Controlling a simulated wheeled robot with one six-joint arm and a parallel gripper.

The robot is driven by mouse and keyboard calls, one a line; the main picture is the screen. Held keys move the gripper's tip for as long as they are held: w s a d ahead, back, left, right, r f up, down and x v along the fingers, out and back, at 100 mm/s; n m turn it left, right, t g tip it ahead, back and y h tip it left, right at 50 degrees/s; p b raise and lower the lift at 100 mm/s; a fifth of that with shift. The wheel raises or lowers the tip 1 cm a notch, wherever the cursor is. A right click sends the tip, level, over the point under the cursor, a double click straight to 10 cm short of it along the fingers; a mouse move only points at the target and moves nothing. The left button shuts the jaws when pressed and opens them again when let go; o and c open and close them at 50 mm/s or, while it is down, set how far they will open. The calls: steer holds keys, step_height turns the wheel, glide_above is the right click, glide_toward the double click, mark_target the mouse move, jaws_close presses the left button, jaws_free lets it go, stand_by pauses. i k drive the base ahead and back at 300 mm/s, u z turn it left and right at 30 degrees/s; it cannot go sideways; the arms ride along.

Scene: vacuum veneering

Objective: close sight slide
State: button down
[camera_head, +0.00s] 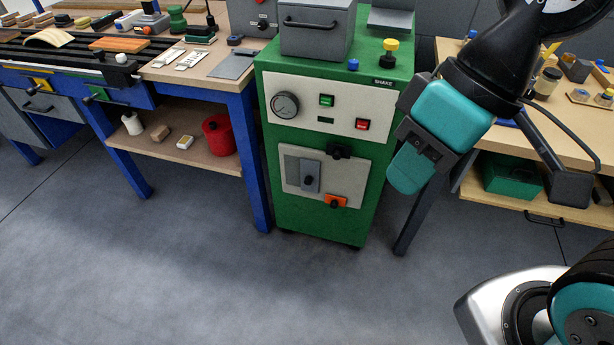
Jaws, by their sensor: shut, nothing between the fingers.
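The green cabinet (320,215) stands in the middle of the camera_head view. Its lower grey front plate (345,187) carries a darker grey upright slide (309,173) with a black knob, which I take to be the sight slide. How far it covers any window behind it is too small to tell. An orange latch-like part (335,201) with a black knob sits to its lower right, and a black knob (339,152) to its upper right. My gripper (406,172) is shut and empty, to the right of the plate in the picture and apart from the slide.
Above the plate are a gauge (285,105), a green button (327,100) and a red button (362,125). A blue-legged workbench (190,150) stands on the left, a wooden table (525,145) with a drawer on the right. The floor (230,275) in front is clear.

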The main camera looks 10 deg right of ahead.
mark_target(310, 170)
steer(key=u, duration=2.25)
steer(key=i, duration=0.55)
steer(key=z, duration=2.5)
